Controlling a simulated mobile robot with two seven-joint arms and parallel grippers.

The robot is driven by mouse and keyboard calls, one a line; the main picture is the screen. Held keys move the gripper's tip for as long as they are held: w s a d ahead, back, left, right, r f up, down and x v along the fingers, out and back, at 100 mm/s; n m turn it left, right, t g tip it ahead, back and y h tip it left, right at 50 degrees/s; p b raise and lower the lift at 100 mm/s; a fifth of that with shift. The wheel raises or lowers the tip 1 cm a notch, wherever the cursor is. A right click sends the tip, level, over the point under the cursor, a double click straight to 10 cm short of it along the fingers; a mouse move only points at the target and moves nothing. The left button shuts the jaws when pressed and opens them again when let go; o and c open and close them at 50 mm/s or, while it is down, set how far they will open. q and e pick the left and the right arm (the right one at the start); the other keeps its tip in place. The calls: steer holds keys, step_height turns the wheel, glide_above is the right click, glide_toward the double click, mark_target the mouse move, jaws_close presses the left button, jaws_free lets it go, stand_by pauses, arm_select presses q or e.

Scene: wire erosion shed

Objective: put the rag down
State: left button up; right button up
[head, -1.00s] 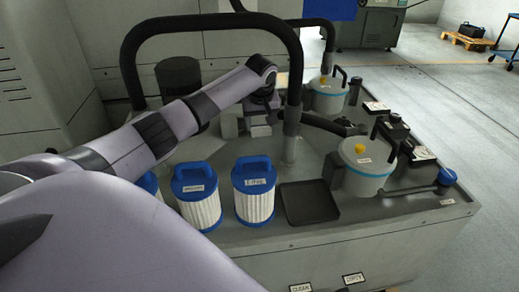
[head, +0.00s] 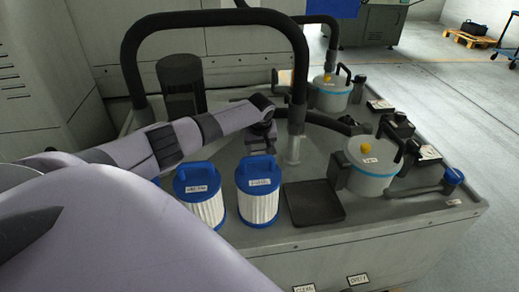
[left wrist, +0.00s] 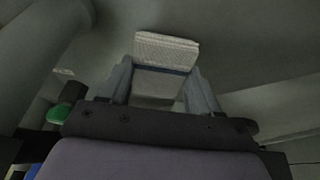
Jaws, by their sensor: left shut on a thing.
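My left gripper (head: 264,143) hangs low over the grey machine top, behind the blue-capped filters and left of the black pipe's upright. In the left wrist view, its two fingers (left wrist: 160,88) are shut on the rag (left wrist: 166,50), a pale, textured, folded block with a dark blue band. The rag sits between the fingers and sticks out past them. In the head view I cannot make out the rag clearly. Whether it touches the surface below I cannot tell. My right gripper is in neither view.
Two blue-capped filters (head: 258,203) (head: 203,208) stand in front of my gripper. A black tray (head: 313,203) lies to their right. A thick black pipe (head: 215,18) arches overhead. White canisters with blue bands (head: 370,181) (head: 329,97) stand at right. A dark cylinder (head: 181,78) stands behind.

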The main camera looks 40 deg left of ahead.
arm_select(q)
steer(key=shift+f, duration=0.55)
steer(key=shift+r, duration=0.1)
steer(key=o, duration=1.4)
